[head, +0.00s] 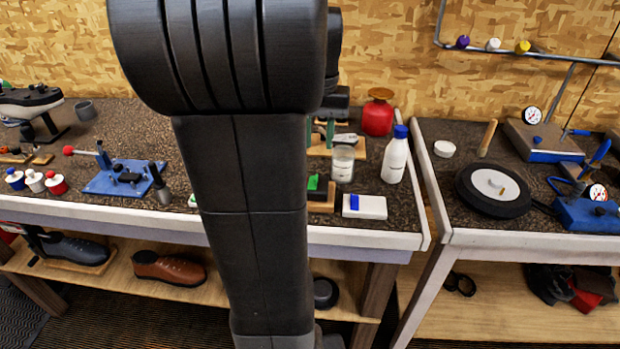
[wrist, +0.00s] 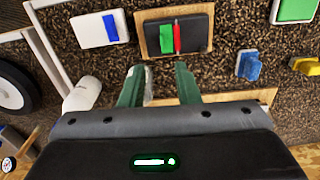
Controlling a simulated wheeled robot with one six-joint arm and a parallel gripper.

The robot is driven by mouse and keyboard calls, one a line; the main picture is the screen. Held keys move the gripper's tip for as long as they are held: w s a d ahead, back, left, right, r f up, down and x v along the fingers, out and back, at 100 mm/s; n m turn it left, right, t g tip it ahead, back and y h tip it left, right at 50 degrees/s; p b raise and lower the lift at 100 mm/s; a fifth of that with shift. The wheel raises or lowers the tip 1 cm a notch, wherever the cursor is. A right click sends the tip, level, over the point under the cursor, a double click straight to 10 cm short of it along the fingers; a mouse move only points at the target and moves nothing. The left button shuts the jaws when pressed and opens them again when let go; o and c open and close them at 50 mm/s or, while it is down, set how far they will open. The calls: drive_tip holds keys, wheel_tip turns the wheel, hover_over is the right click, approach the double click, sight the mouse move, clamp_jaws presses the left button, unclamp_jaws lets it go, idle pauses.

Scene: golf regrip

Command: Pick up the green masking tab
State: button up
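A narrow green tab (wrist: 166,42) lies on a dark block in a wooden tray (wrist: 143,36), right beside a thin red strip (wrist: 177,38), in the wrist view. In the head view the green tab (head: 312,182) shows just right of my arm, which hides part of the tray. My gripper (wrist: 158,70) has two green fingers, spread apart with nothing between them. The fingertips point toward the tray and appear short of it, apart from the tab.
A white box with a blue strip (head: 372,211) lies beside the tray. A white bottle (head: 396,158) and a glass jar (head: 342,165) stand behind.

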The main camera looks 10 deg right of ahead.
wheel_tip(320, 180, down, 10)
drive_tip(key=shift+w+a+r, duration=0.1)
drive_tip(key=shift+r, duration=0.15)
drive_tip(key=shift+c, duration=0.2)
clamp_jaws()
